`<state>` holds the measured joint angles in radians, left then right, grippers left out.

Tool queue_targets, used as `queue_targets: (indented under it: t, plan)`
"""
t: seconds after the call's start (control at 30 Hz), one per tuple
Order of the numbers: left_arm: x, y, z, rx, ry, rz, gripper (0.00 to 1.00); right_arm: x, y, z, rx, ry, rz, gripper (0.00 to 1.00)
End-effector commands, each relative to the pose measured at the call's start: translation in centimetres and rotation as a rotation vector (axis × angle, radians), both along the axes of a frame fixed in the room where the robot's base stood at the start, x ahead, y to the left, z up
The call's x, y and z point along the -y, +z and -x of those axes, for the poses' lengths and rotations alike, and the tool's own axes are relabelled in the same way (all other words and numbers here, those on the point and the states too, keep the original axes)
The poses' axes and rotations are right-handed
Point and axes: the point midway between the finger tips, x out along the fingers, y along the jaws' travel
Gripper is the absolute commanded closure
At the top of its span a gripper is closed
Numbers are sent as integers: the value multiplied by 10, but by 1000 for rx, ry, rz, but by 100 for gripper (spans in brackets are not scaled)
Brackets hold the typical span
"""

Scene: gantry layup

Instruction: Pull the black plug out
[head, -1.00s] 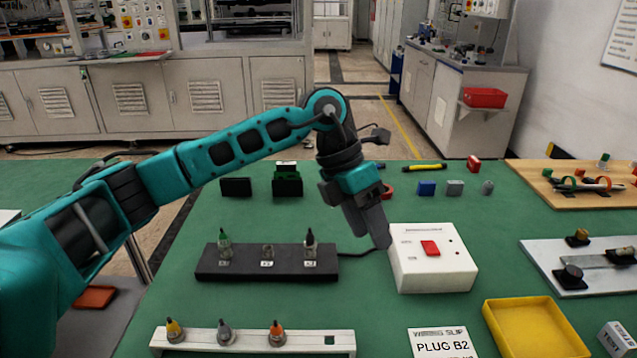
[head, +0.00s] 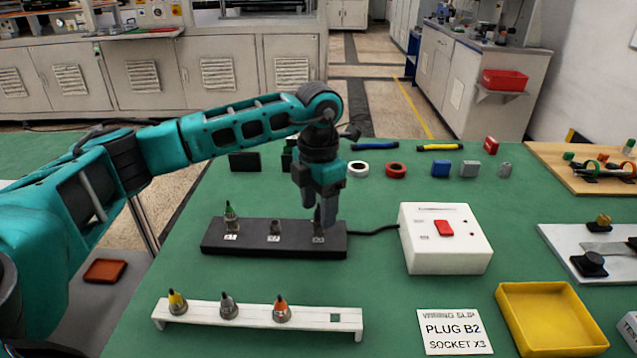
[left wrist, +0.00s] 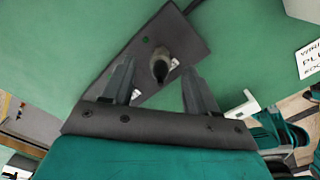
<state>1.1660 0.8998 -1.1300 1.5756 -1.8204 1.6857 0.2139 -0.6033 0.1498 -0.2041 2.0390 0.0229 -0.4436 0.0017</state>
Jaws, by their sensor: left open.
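The black plug (left wrist: 160,68) stands in the right-hand socket of the black socket strip (head: 275,246), at the label X3. My left gripper (head: 319,205) points down over that socket, and its fingers partly hide the plug in the head view. In the left wrist view, the open fingers (left wrist: 157,80) lie on either side of the plug, with gaps showing; I cannot tell any contact. The middle socket (head: 275,227) holds no tall plug. My right gripper is out of view.
A white box with a red switch (head: 446,240) stands right of the strip, joined by a black cable. A white rack (head: 255,316) with yellow, grey and orange plugs lies in front. A slip (head: 453,332) reads PLUG B2, SOCKET X3. A yellow tray (head: 552,320) is at right.

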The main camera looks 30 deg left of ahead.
Motion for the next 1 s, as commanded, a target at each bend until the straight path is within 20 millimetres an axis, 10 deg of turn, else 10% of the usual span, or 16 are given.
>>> queue_targets:
  t: [0.57,1.0]
  plan:
    - [1,-24,0,0,0,1,43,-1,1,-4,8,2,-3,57]
    - [1,-24,0,0,0,1,85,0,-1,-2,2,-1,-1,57]
